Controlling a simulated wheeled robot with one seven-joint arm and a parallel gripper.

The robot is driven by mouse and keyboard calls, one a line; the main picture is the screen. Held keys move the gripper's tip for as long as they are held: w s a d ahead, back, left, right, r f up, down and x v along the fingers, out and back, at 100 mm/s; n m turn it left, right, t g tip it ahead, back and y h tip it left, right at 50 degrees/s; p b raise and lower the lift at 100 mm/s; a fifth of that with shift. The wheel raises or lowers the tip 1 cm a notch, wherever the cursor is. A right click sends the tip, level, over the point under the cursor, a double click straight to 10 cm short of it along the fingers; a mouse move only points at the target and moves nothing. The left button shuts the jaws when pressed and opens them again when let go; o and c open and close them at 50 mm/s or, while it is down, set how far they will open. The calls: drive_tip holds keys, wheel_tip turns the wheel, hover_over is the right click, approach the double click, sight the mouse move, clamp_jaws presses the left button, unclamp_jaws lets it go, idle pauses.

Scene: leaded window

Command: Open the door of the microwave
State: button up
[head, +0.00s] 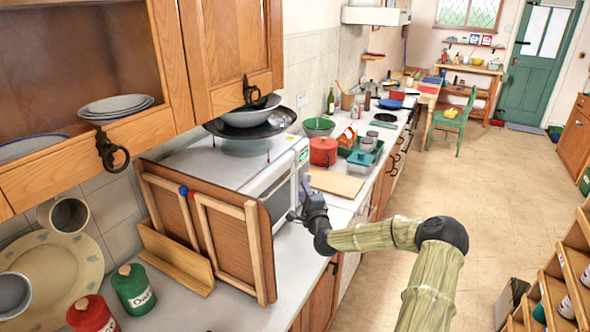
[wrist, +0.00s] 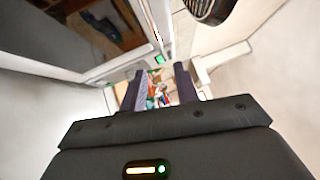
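The microwave (head: 272,178) stands on the counter, its white front turned right, with a dark window and a lit green display. Its door looks shut, though a wooden rack hides part of it in the head view. My gripper (head: 303,208) is just in front of the microwave's front, near the display end. In the wrist view my gripper (wrist: 158,80) has its two dark fingers apart, with nothing seen between them. The microwave's front, with its dark window (wrist: 95,25), fills the upper left there. I cannot tell whether a finger touches the door or handle.
A wooden rack (head: 262,255) stands close before the microwave's near side. A dark pan and bowls (head: 250,115) rest on top of it. A cutting board (head: 336,184) and a red pot (head: 323,151) are beyond.

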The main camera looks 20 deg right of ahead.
sight(295, 171)
drive_tip(key=w+p, duration=0.1)
drive_tip(key=w, duration=0.2)
drive_tip(key=w+d+r+p, duration=0.1)
drive_tip(key=w, duration=0.3)
drive_tip(key=w+p, duration=0.1)
drive_tip(key=w, duration=0.2)
drive_tip(key=shift+w+d+r, duration=0.15)
drive_tip(key=shift+w+r, duration=0.05)
drive_tip(key=shift+r, duration=0.05)
drive_tip(key=shift+w+d+p, duration=0.2)
drive_tip(key=shift+w+p, duration=0.1)
drive_tip(key=shift+w, duration=0.1)
drive_tip(key=shift+a, duration=0.1)
drive_tip(key=shift+c, duration=1.1)
clamp_jaws()
